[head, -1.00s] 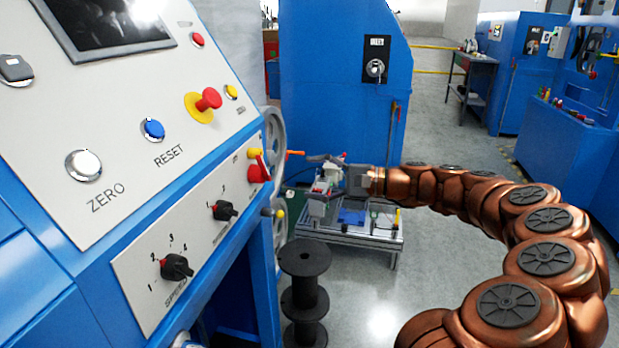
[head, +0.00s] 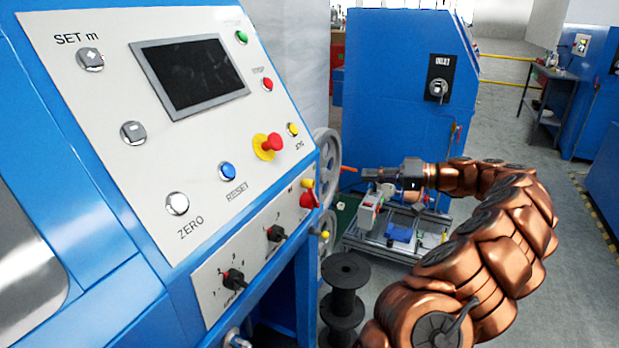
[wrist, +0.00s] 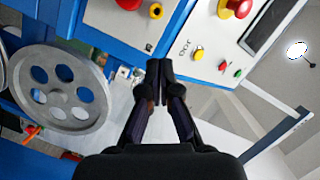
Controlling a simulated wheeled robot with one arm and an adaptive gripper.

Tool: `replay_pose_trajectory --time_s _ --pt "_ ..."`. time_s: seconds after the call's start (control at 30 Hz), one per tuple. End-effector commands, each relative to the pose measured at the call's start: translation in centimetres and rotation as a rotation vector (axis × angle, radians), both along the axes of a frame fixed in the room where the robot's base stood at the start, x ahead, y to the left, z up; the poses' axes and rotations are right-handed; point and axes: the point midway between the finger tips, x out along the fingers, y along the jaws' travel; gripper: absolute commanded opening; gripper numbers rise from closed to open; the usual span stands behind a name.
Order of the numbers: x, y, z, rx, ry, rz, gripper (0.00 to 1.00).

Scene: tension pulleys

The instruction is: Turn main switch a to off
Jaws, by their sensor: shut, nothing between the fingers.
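A red switch (head: 308,199) sits at the right end of the lower strip of the near sloped console, just below a yellow knob (head: 307,183). A black rotary switch (head: 438,88) is on a dark plate on the blue cabinet behind. I cannot read which is main switch a. My gripper (head: 366,174) is shut and empty, right of the console and apart from it. Its closed fingertips (wrist: 159,75) show in the wrist view.
A red emergency stop (head: 270,145) and several buttons are on the console's upper face. Grey wheels (head: 327,160) stand beside the console's right side. A black spool (head: 345,290) and a low metal-frame bench (head: 390,250) stand below. Open floor lies to the right.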

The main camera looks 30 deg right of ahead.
Motion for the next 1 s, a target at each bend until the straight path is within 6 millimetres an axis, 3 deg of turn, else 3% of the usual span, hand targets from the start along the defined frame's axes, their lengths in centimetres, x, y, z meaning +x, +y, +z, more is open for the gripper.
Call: replay_pose_trajectory --time_s 0.23,0.77,1.0 --pt "1.4 1.3 -0.1 -0.010 -0.009 0.013 0.00" --pt "7.7 7.5 -1.2 -0.007 -0.005 0.016 0.00" --pt "6.5 8.6 -2.2 -0.008 -0.007 0.010 0.00"
